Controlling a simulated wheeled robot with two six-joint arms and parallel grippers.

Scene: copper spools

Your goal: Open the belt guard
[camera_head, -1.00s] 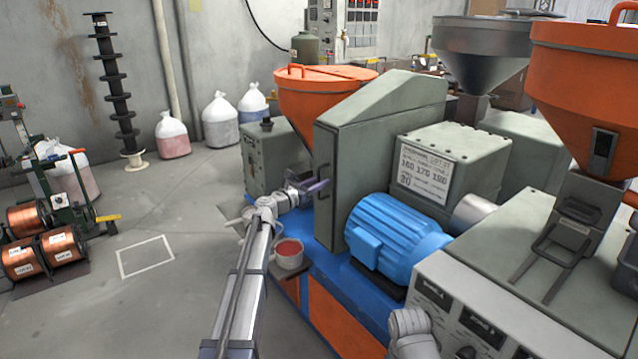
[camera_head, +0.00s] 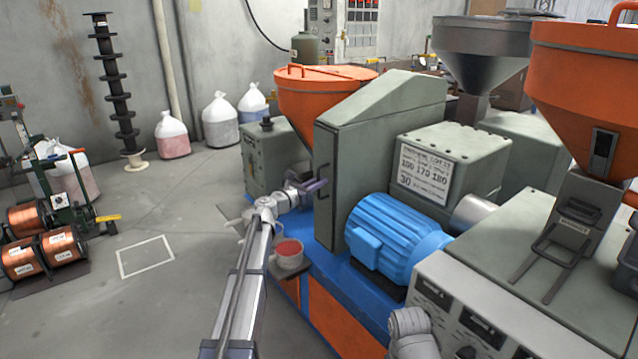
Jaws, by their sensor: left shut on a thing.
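The belt guard (camera_head: 352,165) is a tall grey-green cover with a sloping top, beside the blue motor. It looks shut. A dark upright handle (camera_head: 325,181) is on its left side. My left gripper (camera_head: 314,186) is at this handle, with its fingers shut on it. The fingers hide part of the grip. A piece of my right arm shows at the bottom, but its gripper is out of view.
The blue motor (camera_head: 392,238) is right of the guard on the blue machine base. A cup of red material (camera_head: 289,250) stands below my left wrist. An orange hopper (camera_head: 312,100) is behind. The floor at left is open, with copper spools (camera_head: 62,243) farther left.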

